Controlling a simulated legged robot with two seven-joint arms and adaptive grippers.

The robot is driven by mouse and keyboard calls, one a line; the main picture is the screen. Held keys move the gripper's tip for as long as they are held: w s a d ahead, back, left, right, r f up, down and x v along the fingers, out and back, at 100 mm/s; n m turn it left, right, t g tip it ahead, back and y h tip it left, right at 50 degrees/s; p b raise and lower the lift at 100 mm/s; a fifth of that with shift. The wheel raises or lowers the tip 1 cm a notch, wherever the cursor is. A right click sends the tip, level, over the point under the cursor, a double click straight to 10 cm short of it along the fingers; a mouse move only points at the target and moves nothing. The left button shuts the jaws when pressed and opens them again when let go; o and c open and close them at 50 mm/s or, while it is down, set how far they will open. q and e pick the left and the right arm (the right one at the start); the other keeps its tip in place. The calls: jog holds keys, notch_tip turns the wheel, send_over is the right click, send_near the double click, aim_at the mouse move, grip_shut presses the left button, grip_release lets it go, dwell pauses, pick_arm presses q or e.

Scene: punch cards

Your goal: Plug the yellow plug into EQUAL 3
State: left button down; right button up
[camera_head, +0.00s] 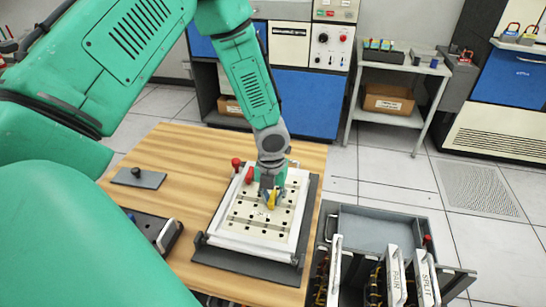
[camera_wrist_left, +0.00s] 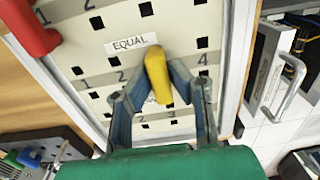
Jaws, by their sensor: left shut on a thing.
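The yellow plug (camera_head: 271,200) is held between the fingers of my left gripper (camera_head: 270,192), low over the white panel (camera_head: 229,228). In the left wrist view the plug (camera_wrist_left: 158,75) lies between the shut fingers (camera_wrist_left: 160,72), just below and right of the EQUAL label (camera_wrist_left: 131,43). The numbers 1, 2 and 4 show in the row by that label. The plug and fingers hide the spot between 2 and 4. I cannot tell whether the plug's tip is in a hole. My right gripper is not in view.
Red plugs (camera_head: 236,162) stand at the panel's upper left edge. The panel lies on a dark base on the wooden table (camera_head: 182,196). A small grey plate with a knob (camera_head: 138,178) lies to the left. An open drawer unit with cards (camera_head: 376,228) stands right of the table.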

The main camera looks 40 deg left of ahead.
aim_at(271, 196)
pick_arm(q)
jog(key=shift+f, duration=0.15)
jog(key=c, duration=1.4)
grip_release()
jog(key=shift+r, duration=0.45)
notch_tip(271, 196, up, 11)
jog(key=shift+a+f, duration=0.1)
jog(key=shift+a, duration=0.05)
